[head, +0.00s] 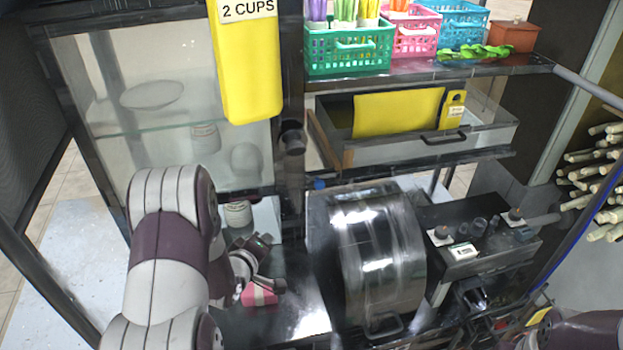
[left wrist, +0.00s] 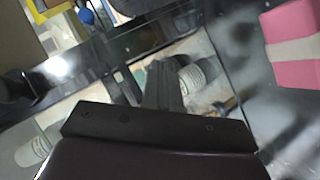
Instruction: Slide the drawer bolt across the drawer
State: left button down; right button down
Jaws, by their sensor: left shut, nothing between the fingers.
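The drawer (head: 390,154) is a grey, open-topped box with a dark front handle, under the upper shelf in the head view. A small blue knob (head: 319,184) sits below its left end; a blue ball-like knob also shows at the top of the left wrist view (left wrist: 86,16). I cannot tell whether this knob belongs to the drawer bolt. My left gripper (head: 264,242) is below and left of the drawer, apart from the knob. Its dark fingers show in the left wrist view (left wrist: 160,85), shut and empty. My right gripper is not in view.
A pink-and-white block (head: 260,294) lies by my left gripper. A steel drum (head: 380,250) stands right of it, beside a control box (head: 478,245). A yellow "2 CUPS" holder (head: 245,70) hangs at upper left. Colored baskets (head: 348,50) stand on the shelf.

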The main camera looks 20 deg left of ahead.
pick_arm(q)
notch_tip(320, 180, up, 6)
jog(key=w+d+n+t+h, duration=0.1)
jog(key=w+n+t, duration=0.1)
jog(key=n+t, duration=0.1)
jog(key=shift+w+d+r+t, duration=0.15)
jog(key=shift+d+r+t, duration=0.1)
jog(key=shift+d+t, duration=0.15)
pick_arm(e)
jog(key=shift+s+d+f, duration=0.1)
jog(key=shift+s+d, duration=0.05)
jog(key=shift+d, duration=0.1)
pick_arm(q)
jog(key=shift+w+a, duration=0.1)
